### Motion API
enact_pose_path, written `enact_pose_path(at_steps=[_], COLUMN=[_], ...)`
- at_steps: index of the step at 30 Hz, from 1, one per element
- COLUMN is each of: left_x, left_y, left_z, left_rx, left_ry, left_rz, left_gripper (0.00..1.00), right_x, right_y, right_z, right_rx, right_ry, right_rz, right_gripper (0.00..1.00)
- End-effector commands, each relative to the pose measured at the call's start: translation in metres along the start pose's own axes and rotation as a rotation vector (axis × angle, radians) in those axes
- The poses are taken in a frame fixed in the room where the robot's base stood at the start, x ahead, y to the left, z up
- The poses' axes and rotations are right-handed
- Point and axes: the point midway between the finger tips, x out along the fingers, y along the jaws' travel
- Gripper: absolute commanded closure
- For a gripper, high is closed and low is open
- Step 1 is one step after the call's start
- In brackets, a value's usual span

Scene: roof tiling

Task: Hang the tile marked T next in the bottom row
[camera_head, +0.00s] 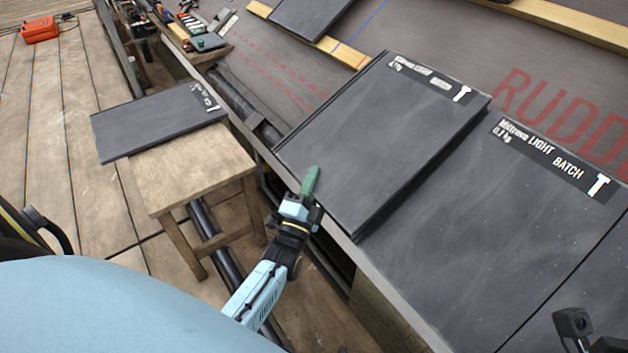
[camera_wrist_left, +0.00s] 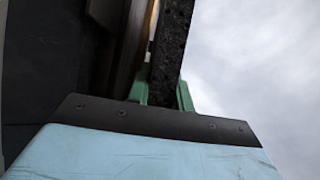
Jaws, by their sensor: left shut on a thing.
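My left gripper (camera_head: 309,188) is shut on the lower edge of a dark slate-grey tile (camera_head: 375,140) marked T at its upper right corner. The tile lies face up along the roof slope, its lower edge near the eaves. I cannot tell whether it rests on the roof. In the left wrist view the green fingers (camera_wrist_left: 163,94) stand on either side of the dark tile edge (camera_wrist_left: 172,45). To its right lies a tile (camera_head: 490,225) labelled LIGHT BATCH, also marked T. Another dark labelled tile (camera_head: 155,122) lies on the wooden stool (camera_head: 190,168). My right gripper's fingers are not visible.
Wooden battens (camera_head: 345,53) cross the roof underlay, which bears red lettering (camera_head: 565,108). Another dark tile (camera_head: 310,12) lies higher up. Tools (camera_head: 205,40) lie at the upper left. A red case (camera_head: 40,29) stands on the plank deck (camera_head: 60,110).

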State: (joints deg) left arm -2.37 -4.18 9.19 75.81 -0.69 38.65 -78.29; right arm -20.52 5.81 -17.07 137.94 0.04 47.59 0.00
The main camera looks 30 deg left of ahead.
Motion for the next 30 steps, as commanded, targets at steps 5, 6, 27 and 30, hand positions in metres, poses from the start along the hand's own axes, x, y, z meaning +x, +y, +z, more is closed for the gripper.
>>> enact_pose_path(at_steps=[5, 6, 27, 30], left_x=[0.0021, 0.0021, -0.0003, -0.0004], left_y=[-0.0032, -0.0032, -0.0048, -0.0048], left_z=[-0.0010, -0.0010, -0.0010, -0.0010], left_rx=[0.025, 0.024, 0.024, 0.024], left_ry=[0.004, 0.004, 0.004, 0.004], left_rz=[-0.009, -0.009, -0.010, -0.010], left_gripper=[1.00, 1.00, 1.00, 1.00], right_x=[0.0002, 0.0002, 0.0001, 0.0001], right_y=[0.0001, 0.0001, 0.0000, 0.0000], right_z=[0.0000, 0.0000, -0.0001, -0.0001], right_rx=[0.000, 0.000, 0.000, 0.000], right_ry=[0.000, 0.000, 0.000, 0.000], right_rz=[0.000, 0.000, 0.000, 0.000], right_gripper=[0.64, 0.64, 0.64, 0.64])
